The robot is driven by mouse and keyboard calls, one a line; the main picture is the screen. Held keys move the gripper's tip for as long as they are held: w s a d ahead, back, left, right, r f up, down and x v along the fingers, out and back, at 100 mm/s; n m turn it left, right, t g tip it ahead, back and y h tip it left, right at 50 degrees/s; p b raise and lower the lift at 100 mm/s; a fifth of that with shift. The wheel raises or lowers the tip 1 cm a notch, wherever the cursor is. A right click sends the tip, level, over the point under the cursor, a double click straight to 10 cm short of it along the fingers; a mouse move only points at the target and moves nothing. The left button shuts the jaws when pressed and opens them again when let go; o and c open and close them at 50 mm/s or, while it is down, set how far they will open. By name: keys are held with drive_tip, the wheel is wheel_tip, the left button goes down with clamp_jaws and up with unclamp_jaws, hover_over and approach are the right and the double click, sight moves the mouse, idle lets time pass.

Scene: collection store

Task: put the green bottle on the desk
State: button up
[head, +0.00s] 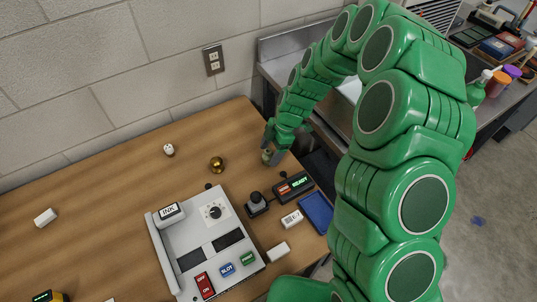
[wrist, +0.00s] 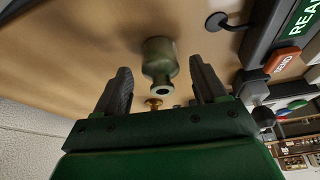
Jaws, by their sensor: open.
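A small dull-green bottle (head: 266,155) stands on the wooden desk (head: 110,180) near its right-hand back edge. In the wrist view the bottle (wrist: 159,62) shows its narrow neck and dark mouth towards the camera, its base against the wood. My gripper (head: 272,154) is open around the bottle. In the wrist view the two dark fingers (wrist: 160,85) stand on either side of it with a visible gap at each side. In the head view the fingers partly hide the bottle.
A brass knob-like object (head: 217,164) and a small white object (head: 169,149) are nearby. A grey control console (head: 205,245), joystick (head: 256,202), READY display (head: 293,186) and blue tray (head: 317,211) lie in front. A steel bench (head: 285,45) stands behind. The desk's left is mostly clear.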

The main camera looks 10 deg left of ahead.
sight(272, 153)
wheel_tip(272, 153, up, 8)
drive_tip(key=shift+d+f, duration=0.15)
idle(0.3)
